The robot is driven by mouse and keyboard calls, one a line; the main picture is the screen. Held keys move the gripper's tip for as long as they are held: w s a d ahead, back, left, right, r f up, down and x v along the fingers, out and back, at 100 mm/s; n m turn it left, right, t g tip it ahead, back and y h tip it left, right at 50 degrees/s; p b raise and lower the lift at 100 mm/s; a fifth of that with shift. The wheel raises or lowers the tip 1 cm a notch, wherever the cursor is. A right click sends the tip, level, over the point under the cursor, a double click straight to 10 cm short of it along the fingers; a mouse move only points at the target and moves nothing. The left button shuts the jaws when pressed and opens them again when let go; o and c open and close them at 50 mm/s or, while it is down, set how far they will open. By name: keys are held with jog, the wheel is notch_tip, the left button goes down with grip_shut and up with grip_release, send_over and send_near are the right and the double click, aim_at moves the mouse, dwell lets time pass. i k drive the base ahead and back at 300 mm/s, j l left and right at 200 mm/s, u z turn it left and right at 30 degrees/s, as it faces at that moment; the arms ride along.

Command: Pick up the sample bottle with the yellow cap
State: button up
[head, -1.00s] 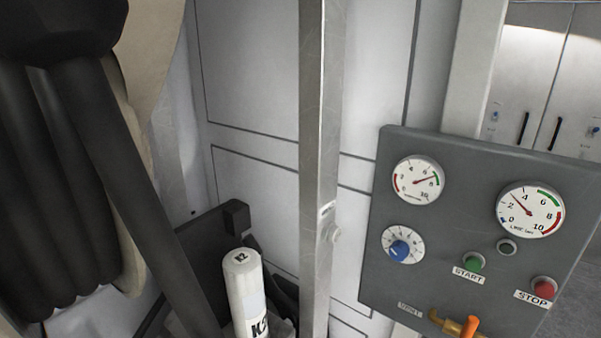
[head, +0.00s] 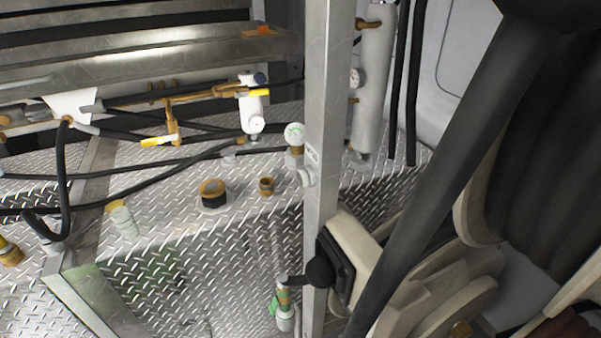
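A small pale, translucent bottle with a yellow cap (head: 122,220) is at the left of the head view. It appears to stand on the diamond-plate deck (head: 165,215), near the deck's left front edge. It is small in the picture, and any marking on it cannot be read. Nothing is seen touching it. My gripper is not in view, so its place relative to the bottle and whether it holds anything cannot be seen.
A metal post (head: 325,130) runs down the middle. A black hose reel with beige flanges (head: 465,290) fills the right. Black hoses (head: 130,170) lie behind the bottle.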

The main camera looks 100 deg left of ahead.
aim_at(125, 224)
jog(key=u, duration=3.4)
jog(key=k+j+z, duration=0.25)
jog(key=j+z, duration=0.2)
jog(key=k+j+z, duration=0.25)
jog(key=z, duration=0.25)
